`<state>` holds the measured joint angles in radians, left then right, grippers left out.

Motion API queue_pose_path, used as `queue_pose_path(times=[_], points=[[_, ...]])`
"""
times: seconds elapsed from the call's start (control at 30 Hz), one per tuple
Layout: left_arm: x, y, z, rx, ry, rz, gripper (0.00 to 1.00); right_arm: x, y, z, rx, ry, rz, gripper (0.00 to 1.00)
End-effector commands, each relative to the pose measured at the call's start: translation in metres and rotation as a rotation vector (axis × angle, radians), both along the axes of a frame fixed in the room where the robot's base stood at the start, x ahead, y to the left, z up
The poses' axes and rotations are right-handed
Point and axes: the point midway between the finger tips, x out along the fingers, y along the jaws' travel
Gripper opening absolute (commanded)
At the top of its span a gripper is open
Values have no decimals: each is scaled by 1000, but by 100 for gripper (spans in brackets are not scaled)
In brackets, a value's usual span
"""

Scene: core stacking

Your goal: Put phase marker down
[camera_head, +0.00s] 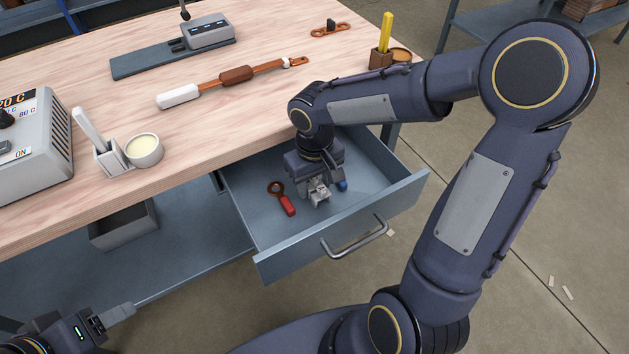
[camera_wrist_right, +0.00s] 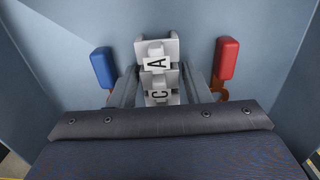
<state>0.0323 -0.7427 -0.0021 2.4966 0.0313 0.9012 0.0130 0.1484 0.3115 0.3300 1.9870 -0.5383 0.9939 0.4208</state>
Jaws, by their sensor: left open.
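Either could be the phase marker. In the head view my right gripper (camera_head: 318,188) points down into the open drawer (camera_head: 262,215), with small grey pieces at its tips. Whether its fingers press on a block is hard to tell. My left gripper (camera_head: 112,318) is at the lower left, off the table, open and empty.
A red-handled tool (camera_head: 289,206) lies left of the right gripper in the drawer, and a blue-handled one (camera_head: 342,184) lies right of it. The drawer front and handle (camera_head: 355,238) stand nearest. The wooden table (camera_head: 230,125) holds a strap, cups and a grey device.

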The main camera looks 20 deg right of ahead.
Motion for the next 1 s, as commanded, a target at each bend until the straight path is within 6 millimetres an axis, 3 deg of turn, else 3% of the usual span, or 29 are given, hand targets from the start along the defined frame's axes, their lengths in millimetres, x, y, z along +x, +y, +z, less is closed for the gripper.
queue_pose_path(times=[0.1, 0.47, 1.0], points=[[0, 0, 0, 0, 0, 0, 56, 0, 0, 0, 0, 0, 0, 56], [0, 0, 5, 0, 0, 0, 56, 1, 0, 9, 0, -2, 0, 56], [0, 0, 29, 0, 0, 0, 56, 1, 0, 110, 1, -3, 0, 56]])
